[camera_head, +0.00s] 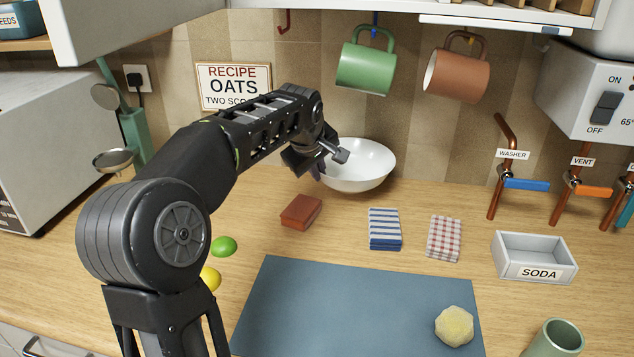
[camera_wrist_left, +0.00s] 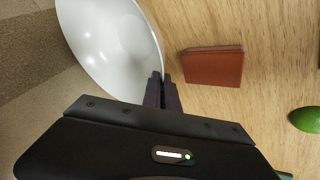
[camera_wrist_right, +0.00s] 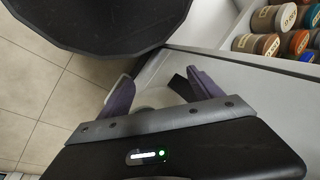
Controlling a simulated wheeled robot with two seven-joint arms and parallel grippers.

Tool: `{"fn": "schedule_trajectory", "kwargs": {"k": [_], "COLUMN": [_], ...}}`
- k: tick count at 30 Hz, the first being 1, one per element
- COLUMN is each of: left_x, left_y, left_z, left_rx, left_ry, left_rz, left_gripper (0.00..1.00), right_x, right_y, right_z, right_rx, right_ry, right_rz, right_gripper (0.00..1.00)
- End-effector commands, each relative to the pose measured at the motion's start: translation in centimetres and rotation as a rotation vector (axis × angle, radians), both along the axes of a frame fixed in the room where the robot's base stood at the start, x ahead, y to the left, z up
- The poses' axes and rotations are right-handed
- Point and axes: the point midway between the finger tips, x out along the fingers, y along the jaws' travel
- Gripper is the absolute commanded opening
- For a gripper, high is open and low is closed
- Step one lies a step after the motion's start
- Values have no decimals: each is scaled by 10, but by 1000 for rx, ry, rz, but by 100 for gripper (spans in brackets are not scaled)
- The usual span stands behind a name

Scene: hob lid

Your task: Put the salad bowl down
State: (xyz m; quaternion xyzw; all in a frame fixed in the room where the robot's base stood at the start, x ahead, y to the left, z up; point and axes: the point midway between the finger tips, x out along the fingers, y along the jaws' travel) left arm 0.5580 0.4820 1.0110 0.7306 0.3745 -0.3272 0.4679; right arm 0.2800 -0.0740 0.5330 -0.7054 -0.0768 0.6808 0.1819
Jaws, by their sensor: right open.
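The white salad bowl (camera_head: 362,166) is at the back of the wooden counter, close to the tiled wall and roughly upright. Its underside is low at the counter; I cannot tell whether it touches. My left gripper (camera_head: 335,160) is at the bowl's near left rim. In the left wrist view my left gripper's fingers (camera_wrist_left: 161,88) are close together on the rim of the bowl (camera_wrist_left: 110,45). My right gripper (camera_wrist_right: 160,82) shows only in its own wrist view, open, away from the bowl.
A red-brown block (camera_head: 301,211) lies just in front of the bowl. A striped cloth (camera_head: 384,229) and a checked cloth (camera_head: 444,238) lie to the right. Green (camera_head: 365,65) and brown (camera_head: 457,72) mugs hang above. A blue mat (camera_head: 340,310) covers the front counter.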

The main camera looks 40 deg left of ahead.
Motion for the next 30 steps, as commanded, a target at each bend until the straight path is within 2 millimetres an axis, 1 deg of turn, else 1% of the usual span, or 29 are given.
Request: {"fn": "schedule_trajectory", "kwargs": {"k": [1,3,6,14,18,19,26,27,30], "left_x": [-2,-2,-2,-1,-1,-2,-2,-2,-2], "left_y": [-1,-1,-1,-1,-1,-1,-1,-1,-1], "left_z": [-10,-21,-30,-31,-35,-36,-35,-35,-35], "left_rx": [-2,-2,-2,-1,-1,-2,-2,-2,-2], "left_ry": [5,5,1,0,0,5,5,5,5], "left_rz": [-1,0,-1,0,0,0,0,0,0], "left_gripper": [0,0,0,0,0,5,24,25,25], "right_x": [0,0,0,0,0,0,0,0,0], "right_y": [0,0,0,0,0,0,0,0,0], "right_z": [-1,-1,-1,-1,-5,-4,-3,-3,-3], "right_rx": [0,0,0,0,0,0,0,0,0], "right_ry": [0,0,0,0,0,0,0,0,0], "right_rz": [0,0,0,0,0,0,0,0,0], "right_gripper": [75,75,75,75,75,75,75,75,75]}}
